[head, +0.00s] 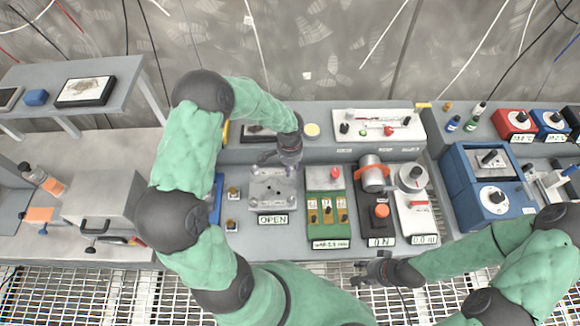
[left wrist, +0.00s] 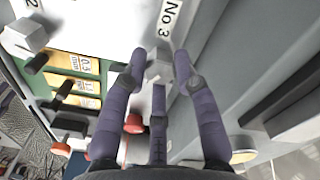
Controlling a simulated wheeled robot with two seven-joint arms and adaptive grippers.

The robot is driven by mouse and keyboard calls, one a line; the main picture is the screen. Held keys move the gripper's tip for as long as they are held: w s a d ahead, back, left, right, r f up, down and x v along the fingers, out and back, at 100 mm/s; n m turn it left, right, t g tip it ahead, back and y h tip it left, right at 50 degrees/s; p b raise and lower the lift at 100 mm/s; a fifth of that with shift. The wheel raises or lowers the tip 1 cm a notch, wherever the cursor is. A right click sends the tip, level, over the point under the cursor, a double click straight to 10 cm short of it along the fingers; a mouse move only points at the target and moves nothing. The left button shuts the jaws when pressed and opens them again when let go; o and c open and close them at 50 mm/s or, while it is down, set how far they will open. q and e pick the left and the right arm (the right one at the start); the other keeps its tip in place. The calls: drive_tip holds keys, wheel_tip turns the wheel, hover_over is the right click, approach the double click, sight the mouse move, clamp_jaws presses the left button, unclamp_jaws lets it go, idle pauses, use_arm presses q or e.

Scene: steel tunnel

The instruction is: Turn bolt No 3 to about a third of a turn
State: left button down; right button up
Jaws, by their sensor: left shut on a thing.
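Bolt No 3 (left wrist: 158,56) is a grey hex head on a pale metal plate, just below its "No 3" label (left wrist: 171,17) in the left wrist view. My left gripper (left wrist: 158,73) has its purple fingers closed around it; the fingertips partly hide the bolt. In the head view the left gripper (head: 290,160) is over the upper right corner of the plate (head: 268,198), which has an OPEN sign (head: 273,219) at its front edge. My right gripper (head: 378,268) hangs low in front of the bench, away from the plate; its fingers are too small to read.
A green module (head: 327,220) with yellow labels stands close right of the plate. Further right are an orange-banded cylinder (head: 373,173), a dial unit (head: 411,178) and a blue box (head: 466,166). A raised ledge runs behind the plate.

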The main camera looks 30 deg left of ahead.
use_arm(q)
drive_tip(key=c, duration=0.9)
unclamp_jaws()
drive_tip(key=shift+c, duration=0.2)
wheel_tip(320, 180, up, 12)
drive_tip(key=shift+f, duration=0.1)
